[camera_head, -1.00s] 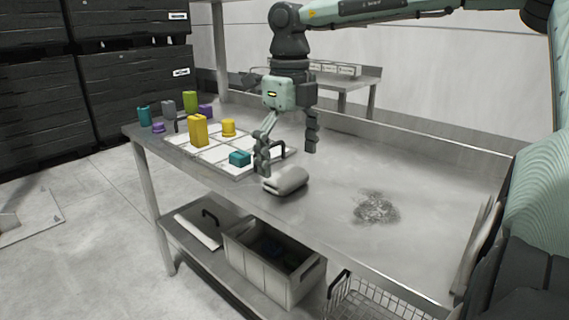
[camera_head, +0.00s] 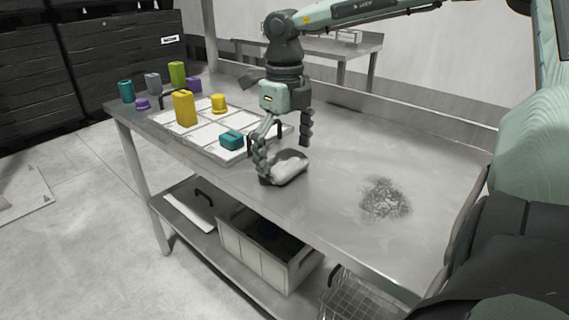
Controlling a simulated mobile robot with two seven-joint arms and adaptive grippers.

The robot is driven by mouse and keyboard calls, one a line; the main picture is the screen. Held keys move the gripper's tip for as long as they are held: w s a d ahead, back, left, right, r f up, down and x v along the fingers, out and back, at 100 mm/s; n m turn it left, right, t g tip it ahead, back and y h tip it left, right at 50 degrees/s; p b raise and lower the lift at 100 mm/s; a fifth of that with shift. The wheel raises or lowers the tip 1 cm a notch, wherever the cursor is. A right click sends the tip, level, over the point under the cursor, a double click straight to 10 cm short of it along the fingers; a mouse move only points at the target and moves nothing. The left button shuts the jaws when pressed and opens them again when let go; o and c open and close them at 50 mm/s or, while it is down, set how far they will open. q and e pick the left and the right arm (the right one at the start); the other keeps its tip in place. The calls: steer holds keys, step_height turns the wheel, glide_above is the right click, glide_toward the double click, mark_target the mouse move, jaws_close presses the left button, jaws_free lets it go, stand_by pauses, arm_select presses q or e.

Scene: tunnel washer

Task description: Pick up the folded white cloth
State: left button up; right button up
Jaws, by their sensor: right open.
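The folded white cloth (camera_head: 289,171) lies on the steel table (camera_head: 330,200), right of the white tray with coloured items. It looks like a small rounded roll. My right gripper (camera_head: 284,160) points down over it, with its fingers spread open. One finger is at the cloth's left end and the other stands behind its right side. I cannot tell whether either finger touches the cloth. My left gripper is not in view.
The white sectioned tray (camera_head: 205,132) holds a yellow container (camera_head: 184,108), a yellow cap (camera_head: 218,103) and a teal block (camera_head: 231,140). A dark stain (camera_head: 386,198) marks the table at right. A grey bin (camera_head: 262,252) stands on the lower shelf.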

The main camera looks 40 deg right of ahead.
mark_target(284, 159)
steer(key=shift+f, duration=0.5)
steer(key=c, duration=1)
step_height(284, 159, up, 10)
